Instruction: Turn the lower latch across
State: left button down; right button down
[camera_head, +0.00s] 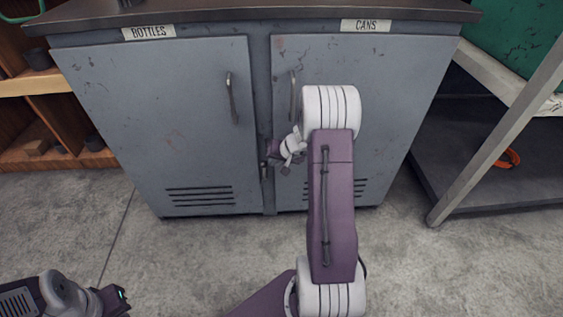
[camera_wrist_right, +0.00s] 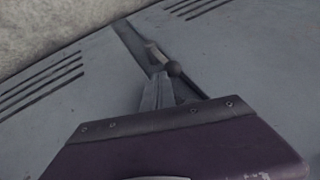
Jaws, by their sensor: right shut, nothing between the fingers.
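The lower latch (camera_head: 264,171) is a small dark piece at the gap between the two grey cabinet doors, low down and partly hidden by my right gripper. In the right wrist view the latch (camera_wrist_right: 155,55) shows as a short bar with a round knob, lying roughly along the door gap. My right gripper (camera_head: 268,162) is at the gap beside the latch. Its fingers (camera_wrist_right: 157,92) are shut and empty, with tips close to the knob; I cannot tell whether they touch. My left gripper (camera_head: 120,296) is at the bottom left, far from the cabinet, its fingers not clear.
The left door (camera_head: 160,120) and right door (camera_head: 390,110) are closed, each with a vertical handle. A shelf (camera_head: 60,150) stands left and a metal rack (camera_head: 480,190) right. The floor (camera_head: 170,260) in front is clear.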

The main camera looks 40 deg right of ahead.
jog(key=shift+a, duration=0.1)
dwell(0.3)
jog(key=shift+w+a+r+p, duration=0.15)
jog(key=shift+a+p, duration=0.1)
jog(key=shift+p, duration=0.25)
